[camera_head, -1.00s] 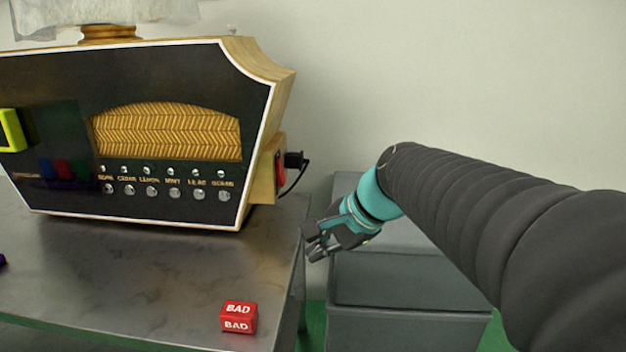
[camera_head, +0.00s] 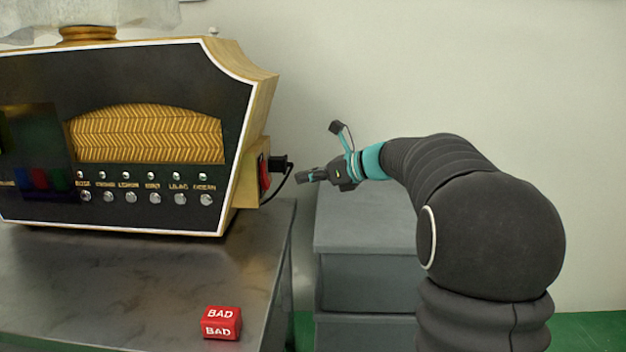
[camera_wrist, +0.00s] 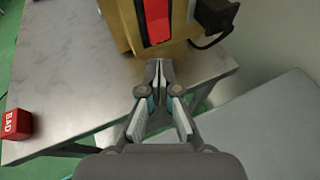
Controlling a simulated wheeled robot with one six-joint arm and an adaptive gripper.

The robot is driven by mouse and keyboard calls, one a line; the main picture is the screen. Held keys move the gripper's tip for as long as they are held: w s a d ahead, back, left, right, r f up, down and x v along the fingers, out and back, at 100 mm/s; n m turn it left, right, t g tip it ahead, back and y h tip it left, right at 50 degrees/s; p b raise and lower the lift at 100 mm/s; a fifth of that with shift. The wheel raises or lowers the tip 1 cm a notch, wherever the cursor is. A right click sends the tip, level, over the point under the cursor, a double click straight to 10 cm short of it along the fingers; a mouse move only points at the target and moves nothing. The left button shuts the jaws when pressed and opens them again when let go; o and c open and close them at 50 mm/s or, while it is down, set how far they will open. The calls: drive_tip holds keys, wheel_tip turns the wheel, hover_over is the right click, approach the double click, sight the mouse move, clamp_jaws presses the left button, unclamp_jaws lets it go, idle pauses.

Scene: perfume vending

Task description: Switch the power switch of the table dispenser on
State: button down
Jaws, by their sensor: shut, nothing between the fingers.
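The table dispenser (camera_head: 120,130) stands on the grey table, with a dark front panel, a row of silver buttons and a wooden case. Its red power switch (camera_head: 264,176) sits in a wooden box on the dispenser's right side. In the wrist view the red switch (camera_wrist: 156,20) shows at the top, just beyond the fingertips. My gripper (camera_head: 300,176) is right of the switch, at about its height, pointing left toward it with a small gap in the head view. Its fingertips (camera_wrist: 159,64) are together and empty. I cannot tell which way the switch is tilted.
A black plug with a cable (camera_head: 279,163) sticks out beside the switch, close to my gripper. A red cube marked BAD (camera_head: 222,323) lies near the table's front right. Grey drawer boxes (camera_head: 365,245) stand right of the table (camera_head: 130,290), below my arm.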

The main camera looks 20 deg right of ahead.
sight(268, 184)
drive_tip(key=shift+x, duration=3.35)
drive_tip(key=shift+p+x, duration=0.5)
drive_tip(key=shift+x, duration=0.65)
drive_tip(key=p+v, duration=0.2)
drive_tip(key=v, duration=0.7)
drive_tip(key=shift+p, duration=0.35)
drive_tip(key=shift+s, duration=0.1)
